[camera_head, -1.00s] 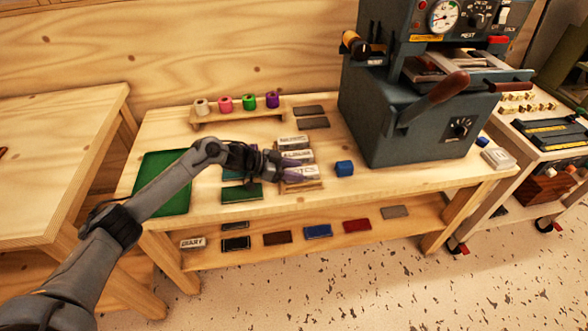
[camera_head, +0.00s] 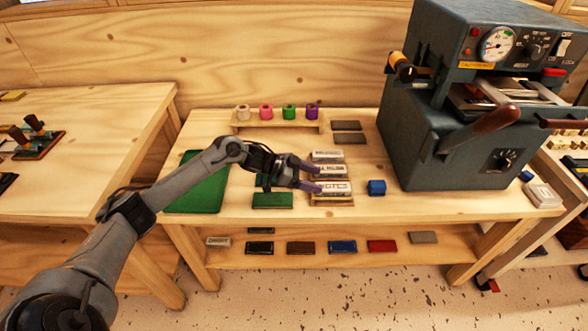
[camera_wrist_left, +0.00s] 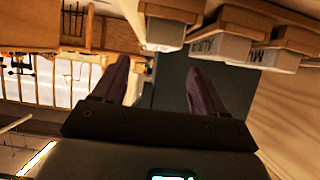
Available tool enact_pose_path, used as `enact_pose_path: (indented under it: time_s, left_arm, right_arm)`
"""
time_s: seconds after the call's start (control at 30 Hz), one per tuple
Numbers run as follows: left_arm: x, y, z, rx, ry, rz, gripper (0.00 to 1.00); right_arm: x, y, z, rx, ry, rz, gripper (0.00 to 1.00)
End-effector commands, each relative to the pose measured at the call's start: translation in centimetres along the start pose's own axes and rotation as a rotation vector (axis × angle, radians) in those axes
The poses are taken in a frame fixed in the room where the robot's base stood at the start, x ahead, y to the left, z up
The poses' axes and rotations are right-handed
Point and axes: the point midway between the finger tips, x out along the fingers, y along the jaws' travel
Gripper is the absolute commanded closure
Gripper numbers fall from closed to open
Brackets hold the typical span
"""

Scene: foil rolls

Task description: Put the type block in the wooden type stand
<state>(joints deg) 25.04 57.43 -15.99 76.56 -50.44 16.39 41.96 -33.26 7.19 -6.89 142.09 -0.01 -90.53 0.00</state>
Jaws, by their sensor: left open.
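The wooden type stand (camera_head: 333,204) is on the bench top. White lettered type blocks lie in it in rows; the front one, a type block (camera_head: 335,188), seems to read NOTES. Another white lettered block (camera_head: 218,241) lies on the lower shelf; I cannot tell which block the task means. My left gripper (camera_head: 316,178) is open at the left end of the front rows. In the left wrist view its fingers (camera_wrist_left: 158,82) are apart with nothing held between them, and a block's pale face (camera_wrist_left: 163,47) shows past the tips. My right gripper is not in view.
A green mat (camera_head: 198,195) and green blocks (camera_head: 272,200) lie left of the stand. A blue cube (camera_head: 376,187) and the large grey press (camera_head: 450,130) stand right. A spool rack (camera_head: 278,127) is behind. Bare bench lies in front of the press.

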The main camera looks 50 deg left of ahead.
Motion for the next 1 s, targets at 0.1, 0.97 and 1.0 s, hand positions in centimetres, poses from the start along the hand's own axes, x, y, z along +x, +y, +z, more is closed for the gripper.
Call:
enact_pose_path:
  time_s: [0.1, 0.97, 1.0]
  left_arm:
    - [-2.6, 0.0, 0.0, 0.001, -0.005, 0.0, 0.28]
    - [-7.0, 0.0, -0.1, 0.002, 0.001, 0.001, 0.28]
    - [-7.0, 0.0, -0.1, 0.002, 0.001, 0.001, 0.28]
  right_arm:
    - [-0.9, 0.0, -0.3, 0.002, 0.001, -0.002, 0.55]
    - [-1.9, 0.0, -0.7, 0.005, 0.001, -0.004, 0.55]
    - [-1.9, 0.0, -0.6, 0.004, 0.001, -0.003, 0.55]
